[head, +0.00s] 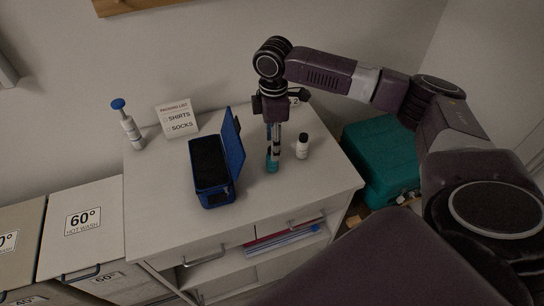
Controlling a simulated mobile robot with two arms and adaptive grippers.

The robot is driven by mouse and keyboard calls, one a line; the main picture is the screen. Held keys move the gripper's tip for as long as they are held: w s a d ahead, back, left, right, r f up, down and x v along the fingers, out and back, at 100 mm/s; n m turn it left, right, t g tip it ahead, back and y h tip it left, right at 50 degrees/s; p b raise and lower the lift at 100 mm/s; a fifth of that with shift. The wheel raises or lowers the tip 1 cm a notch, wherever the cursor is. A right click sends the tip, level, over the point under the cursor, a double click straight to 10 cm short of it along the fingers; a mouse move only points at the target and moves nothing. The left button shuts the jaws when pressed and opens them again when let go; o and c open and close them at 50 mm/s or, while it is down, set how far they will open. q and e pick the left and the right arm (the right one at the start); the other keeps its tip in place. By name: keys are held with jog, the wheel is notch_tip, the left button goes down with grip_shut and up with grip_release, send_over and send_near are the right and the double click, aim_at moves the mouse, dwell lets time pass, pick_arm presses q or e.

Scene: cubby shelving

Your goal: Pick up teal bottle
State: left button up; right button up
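The teal bottle (272,165) stands on the white cabinet top, just right of the blue open case. My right gripper (273,156) points straight down over it, with its fingertips at the bottle's upper part. The fingers cover the top of the bottle and are seen nearly edge-on, so I cannot tell whether they are closed on it. My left gripper is not in view.
A small white bottle with a black cap (302,148) stands close to the right of the gripper. The open blue case (211,170) is close to the left. A packing-list sign (177,118) and a blue-topped pump bottle (131,130) stand at the back left. The front of the cabinet top (165,222) is clear.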

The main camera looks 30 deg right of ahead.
jog(key=f, duration=0.2)
jog(key=f+p, duration=0.1)
jog(key=f, duration=0.1)
jog(key=shift+w+d, duration=0.15)
jog(key=shift+w, duration=0.25)
jog(key=shift+s+f, duration=0.1)
jog(key=shift+f, duration=0.35)
jog(key=c, duration=0.5)
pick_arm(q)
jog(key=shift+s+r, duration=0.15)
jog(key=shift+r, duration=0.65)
pick_arm(e)
jog(key=c, duration=0.8)
